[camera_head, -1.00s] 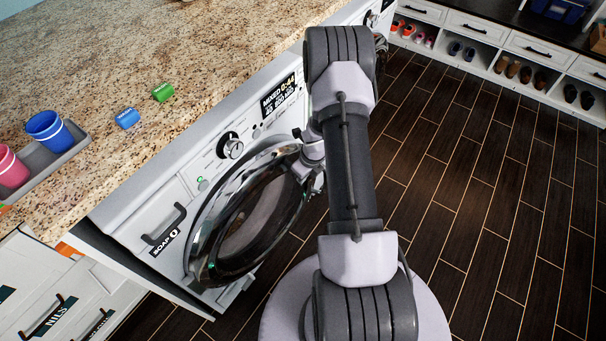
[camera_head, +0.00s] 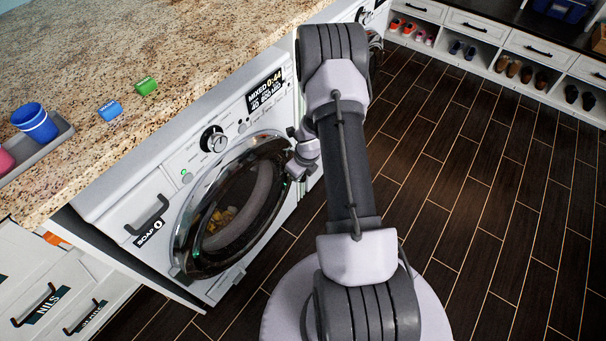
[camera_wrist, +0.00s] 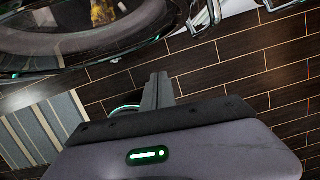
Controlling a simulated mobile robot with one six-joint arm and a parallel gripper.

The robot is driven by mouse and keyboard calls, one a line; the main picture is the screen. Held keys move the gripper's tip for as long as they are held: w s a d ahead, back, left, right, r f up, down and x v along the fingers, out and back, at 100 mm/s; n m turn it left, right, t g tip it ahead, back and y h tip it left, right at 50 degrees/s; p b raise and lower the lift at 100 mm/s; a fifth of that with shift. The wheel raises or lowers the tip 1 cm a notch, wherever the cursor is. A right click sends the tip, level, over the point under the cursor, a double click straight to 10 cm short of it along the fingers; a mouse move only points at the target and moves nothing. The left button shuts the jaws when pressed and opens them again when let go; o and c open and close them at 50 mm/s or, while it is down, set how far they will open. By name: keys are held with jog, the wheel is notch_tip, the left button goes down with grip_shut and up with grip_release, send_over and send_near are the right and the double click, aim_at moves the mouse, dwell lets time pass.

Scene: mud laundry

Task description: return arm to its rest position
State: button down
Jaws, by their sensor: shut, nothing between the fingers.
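My arm reaches up the middle of the head view, bent at its far end beside the washer. My gripper (camera_wrist: 157,90) shows in the wrist view with its fingers together and nothing between them. It points over the dark floor, apart from the washer door. In the head view the fingers are hidden; only my wrist parts show by the door's right edge. The round glass washer door (camera_head: 236,205) lies against the washer front, seemingly shut, with yellowish laundry behind it. The door also shows at the top of the wrist view (camera_wrist: 85,42).
The granite counter (camera_head: 120,50) above holds a blue cup (camera_head: 35,123) in a grey tray, a blue block (camera_head: 109,111) and a green block (camera_head: 146,86). Drawers stand at lower left. A shoe shelf (camera_head: 490,55) lines the back right. The wooden floor (camera_head: 480,190) on the right is clear.

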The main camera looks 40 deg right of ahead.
notch_tip(320, 180, up, 34)
jog(key=w+m+t+h+p, duration=0.3)
jog(key=m+h, duration=0.2)
jog(key=m, duration=1.3)
jog(key=s+a+r+m+b, duration=0.1)
jog(key=s+a+r+m, duration=0.8)
jog(key=a+m, duration=0.4)
jog(key=s+a+m+y+b, duration=0.1)
jog(key=s+a+m+y, duration=0.5)
jog(key=s+a+m, duration=0.5)
jog(key=s+a, duration=0.1)
jog(key=a, duration=0.2)
jog(key=shift+s+r+y, duration=0.15)
jog(key=shift+r+y, duration=0.1)
jog(key=shift+y, duration=0.05)
